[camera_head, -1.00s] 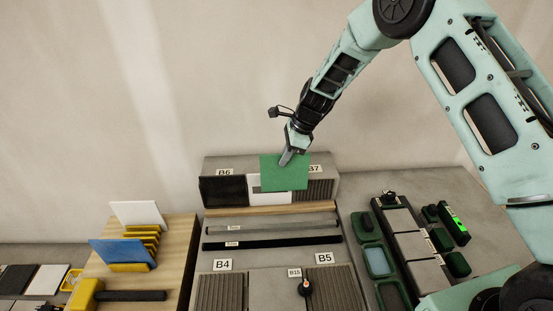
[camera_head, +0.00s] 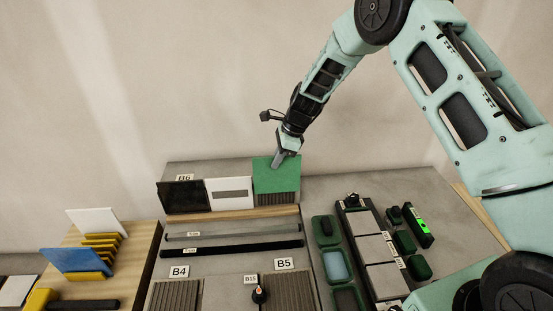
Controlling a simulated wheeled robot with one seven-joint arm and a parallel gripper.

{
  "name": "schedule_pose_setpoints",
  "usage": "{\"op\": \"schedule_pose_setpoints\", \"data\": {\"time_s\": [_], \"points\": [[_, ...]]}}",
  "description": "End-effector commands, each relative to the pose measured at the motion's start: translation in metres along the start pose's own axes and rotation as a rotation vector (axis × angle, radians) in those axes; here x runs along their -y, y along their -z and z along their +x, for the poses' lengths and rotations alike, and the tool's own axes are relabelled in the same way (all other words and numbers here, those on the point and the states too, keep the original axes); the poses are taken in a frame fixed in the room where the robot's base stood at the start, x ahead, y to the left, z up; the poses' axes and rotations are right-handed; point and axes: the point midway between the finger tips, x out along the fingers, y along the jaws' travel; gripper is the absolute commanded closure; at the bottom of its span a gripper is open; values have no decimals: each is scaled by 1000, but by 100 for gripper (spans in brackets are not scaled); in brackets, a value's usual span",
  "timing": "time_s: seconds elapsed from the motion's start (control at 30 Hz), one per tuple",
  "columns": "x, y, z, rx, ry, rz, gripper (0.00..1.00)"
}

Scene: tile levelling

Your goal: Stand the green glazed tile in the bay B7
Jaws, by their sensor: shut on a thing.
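My gripper (camera_head: 278,163) is shut on the green glazed tile (camera_head: 276,178) at its upper edge. The tile is upright in front of the back ledge, over the ribbed bay B7 (camera_head: 277,198). The tile covers the upper part of that bay and its label, and the bay's ribbed lower strip shows below the tile. I cannot tell whether the tile touches the bay.
Left of bay B7 stand a white tile with a grey strip (camera_head: 230,205) and a black tile (camera_head: 184,196) by label B6 (camera_head: 185,178). A wooden strip (camera_head: 232,215) runs in front. A yellow rack (camera_head: 100,241) holds white and blue tiles at left.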

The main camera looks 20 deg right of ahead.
Motion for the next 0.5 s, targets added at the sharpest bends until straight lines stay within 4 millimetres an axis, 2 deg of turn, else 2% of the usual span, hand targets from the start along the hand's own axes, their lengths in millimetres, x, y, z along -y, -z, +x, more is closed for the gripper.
{"op": "schedule_pose_setpoints", "data": {"time_s": [0.5], "points": [[0,18,43,1,1,0,100]]}}
